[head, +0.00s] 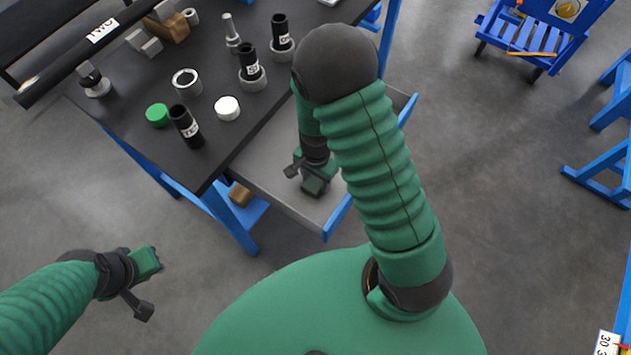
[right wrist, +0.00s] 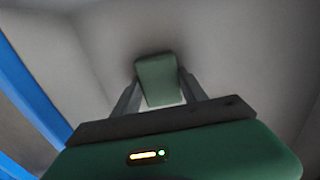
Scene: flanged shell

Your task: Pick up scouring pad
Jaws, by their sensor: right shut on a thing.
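The scouring pad (right wrist: 158,78) is a green rounded block in the right wrist view. It sits between the two grey fingers of my right gripper (right wrist: 160,98), which is shut on it. In the head view my right gripper (head: 312,178) reaches down into the open grey drawer (head: 278,195), and the pad cannot be made out there. Whether the pad touches the drawer floor is not clear. My left gripper (head: 140,278) hangs over the floor at the lower left, away from the table; its fingers are too unclear to judge.
The dark table (head: 235,155) stands behind the drawer. It holds a green cap (head: 157,115), a white cap (head: 227,108), a metal ring (head: 187,82) and several black cylinders. Drawer walls surround my right gripper.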

